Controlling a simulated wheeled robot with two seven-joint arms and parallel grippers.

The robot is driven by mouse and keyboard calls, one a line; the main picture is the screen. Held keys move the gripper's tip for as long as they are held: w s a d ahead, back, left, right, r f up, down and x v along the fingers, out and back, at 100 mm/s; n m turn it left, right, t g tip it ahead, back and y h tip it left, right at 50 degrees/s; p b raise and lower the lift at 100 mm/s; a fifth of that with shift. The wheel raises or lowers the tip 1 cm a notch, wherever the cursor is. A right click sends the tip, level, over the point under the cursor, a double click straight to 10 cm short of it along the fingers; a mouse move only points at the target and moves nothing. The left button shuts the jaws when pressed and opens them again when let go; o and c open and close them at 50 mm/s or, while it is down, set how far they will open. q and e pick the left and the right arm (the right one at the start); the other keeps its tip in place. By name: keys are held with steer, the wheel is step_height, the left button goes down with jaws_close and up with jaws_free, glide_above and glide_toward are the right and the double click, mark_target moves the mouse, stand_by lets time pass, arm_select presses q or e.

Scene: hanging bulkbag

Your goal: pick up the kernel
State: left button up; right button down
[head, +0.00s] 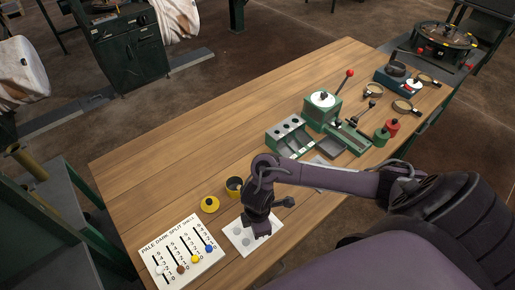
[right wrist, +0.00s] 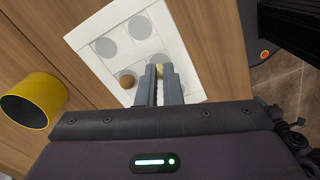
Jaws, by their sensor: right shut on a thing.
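A small tan kernel (right wrist: 160,70) shows between the fingertips of my right gripper (right wrist: 161,72) in the right wrist view. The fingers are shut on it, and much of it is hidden. A white card with grey circles (right wrist: 110,25) lies under the fingertips. A brown round kernel (right wrist: 127,80) sits on the card at one circle, just left of the fingers. In the head view my right gripper (head: 262,232) points down over the white card (head: 236,231), and the kernels cannot be made out. My left gripper is not in view.
A yellow cup (right wrist: 40,98) stands left of the card; a yellow lid (head: 209,204) lies beside it. A scoreboard with coloured pegs (head: 182,257) is at the near left. A green rack (head: 290,137) and lever press (head: 322,104) stand farther right.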

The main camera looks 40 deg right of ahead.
step_height(320, 180, up, 19)
steer(key=p, duration=0.6)
steer(key=shift+p, duration=0.35)
